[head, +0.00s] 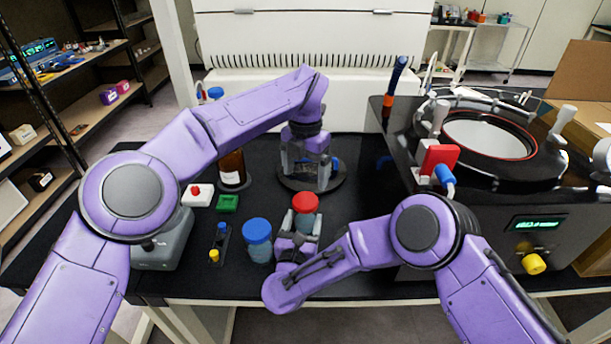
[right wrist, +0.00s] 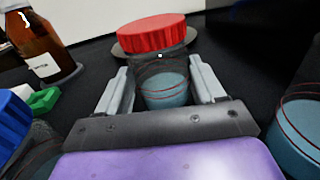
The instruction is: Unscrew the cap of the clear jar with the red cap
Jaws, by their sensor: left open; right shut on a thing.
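The clear jar (right wrist: 165,82) stands on the black bench with blue contents low inside. Its red cap (head: 305,203) sits on top and also shows in the right wrist view (right wrist: 152,33). My right gripper (head: 304,224) is shut on the jar's body, one finger on each side below the cap. My left gripper (head: 308,172) points down behind the jar in the head view, open and empty, apart from the cap. It stands over a dark round base (head: 338,180). The lower part of the jar is mostly hidden by my right gripper in the head view.
A blue-capped jar (head: 257,240) stands close left of my right gripper. A brown bottle (head: 231,168), a red-and-white block (head: 198,195), a green block (head: 228,203) and a grey device (head: 165,245) are further left. The black freeze dryer (head: 490,215) fills the right side.

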